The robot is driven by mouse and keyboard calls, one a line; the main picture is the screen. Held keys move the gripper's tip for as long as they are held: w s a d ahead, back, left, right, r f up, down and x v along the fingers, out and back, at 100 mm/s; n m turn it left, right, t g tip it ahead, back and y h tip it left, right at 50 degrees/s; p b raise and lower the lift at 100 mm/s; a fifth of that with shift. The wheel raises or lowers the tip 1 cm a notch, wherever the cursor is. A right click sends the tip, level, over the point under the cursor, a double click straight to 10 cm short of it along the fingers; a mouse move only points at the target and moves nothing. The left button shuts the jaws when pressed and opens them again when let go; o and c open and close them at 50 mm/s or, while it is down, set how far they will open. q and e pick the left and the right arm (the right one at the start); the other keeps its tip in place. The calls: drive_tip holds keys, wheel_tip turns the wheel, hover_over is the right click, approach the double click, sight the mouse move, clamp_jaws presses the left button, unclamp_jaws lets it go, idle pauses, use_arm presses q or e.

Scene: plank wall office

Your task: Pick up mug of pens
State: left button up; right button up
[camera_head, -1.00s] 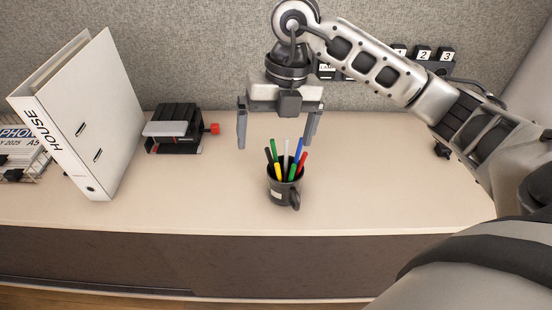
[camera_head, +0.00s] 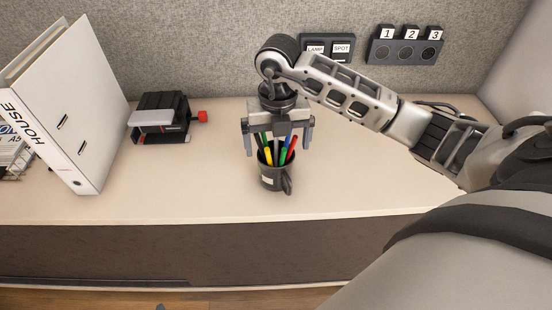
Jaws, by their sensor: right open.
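A dark grey mug (camera_head: 270,179) stands upright on the desk near its front edge, with its handle toward the lower right. Several coloured pens (camera_head: 283,153) stand in it, among them red, green, yellow and blue ones. My right gripper (camera_head: 278,148) points down over the mug. Its fingers are apart, one on each side of the pens, with tips at about the height of the mug's rim in the picture. It holds nothing, and its palm hides the pens' tops. My left gripper is not in view.
A white binder (camera_head: 70,115) marked HOUSE stands at the left, beside papers. A black and grey device with a red knob (camera_head: 160,118) sits behind the mug to the left. Switch panels (camera_head: 405,50) are on the back wall. The desk (camera_head: 180,195) around the mug is clear.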

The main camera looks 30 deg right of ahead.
drive_tip(key=shift+w+a+f, duration=0.1)
drive_tip(key=shift+f, duration=1.65)
drive_tip(key=c, duration=1.4)
drive_tip(key=shift+o, duration=0.2)
drive_tip(key=shift+r, duration=0.1)
